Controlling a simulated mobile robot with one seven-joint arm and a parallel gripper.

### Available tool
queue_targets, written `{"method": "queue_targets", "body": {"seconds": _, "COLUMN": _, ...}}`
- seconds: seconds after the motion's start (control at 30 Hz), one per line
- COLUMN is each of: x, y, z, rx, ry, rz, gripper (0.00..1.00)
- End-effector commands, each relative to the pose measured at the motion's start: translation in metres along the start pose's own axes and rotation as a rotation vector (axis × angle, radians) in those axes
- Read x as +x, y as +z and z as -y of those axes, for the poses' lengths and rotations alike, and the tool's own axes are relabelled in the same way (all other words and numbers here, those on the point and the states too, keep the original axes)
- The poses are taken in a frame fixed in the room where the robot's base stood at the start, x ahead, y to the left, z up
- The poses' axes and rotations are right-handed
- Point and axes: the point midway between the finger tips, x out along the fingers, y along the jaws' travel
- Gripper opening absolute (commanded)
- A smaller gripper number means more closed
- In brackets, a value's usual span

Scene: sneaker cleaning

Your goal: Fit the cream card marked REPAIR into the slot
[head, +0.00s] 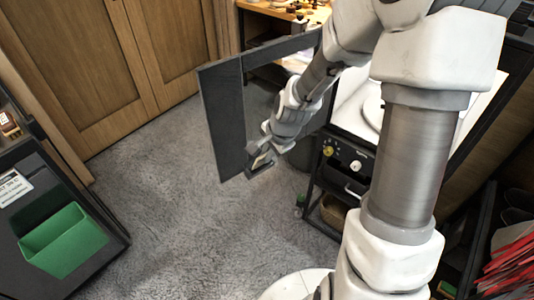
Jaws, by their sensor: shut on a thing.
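My gripper (259,165) is in the middle of the head view, at the end of my arm, pointing down and left. The piece is mostly hidden by the fingers, and no REPAIR lettering can be read. The gripper is in front of or beside the lower right part of an upright dark grey panel (222,120); I cannot tell whether they touch. I cannot make out the slot in this view.
A green open bin (62,240) is on a dark unit at the lower left, near a white label (13,188). Wooden doors (105,60) stand behind. A black cart (350,160) with knobs is right of the gripper. Grey carpet (190,220) lies open between.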

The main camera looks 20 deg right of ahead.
Motion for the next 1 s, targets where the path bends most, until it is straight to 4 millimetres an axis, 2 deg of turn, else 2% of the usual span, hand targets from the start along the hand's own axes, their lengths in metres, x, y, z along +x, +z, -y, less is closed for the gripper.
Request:
{"method": "queue_targets", "body": {"seconds": 0.63, "x": 0.0001, "y": 0.0001, "z": 0.0002, "rx": 0.001, "ry": -0.001, "rz": 0.000, "gripper": 0.00}}
{"method": "queue_targets", "body": {"seconds": 1.0, "x": 0.0084, "y": 0.0002, "z": -0.0002, "rx": 0.001, "ry": 0.000, "rz": 0.001, "gripper": 0.00}}
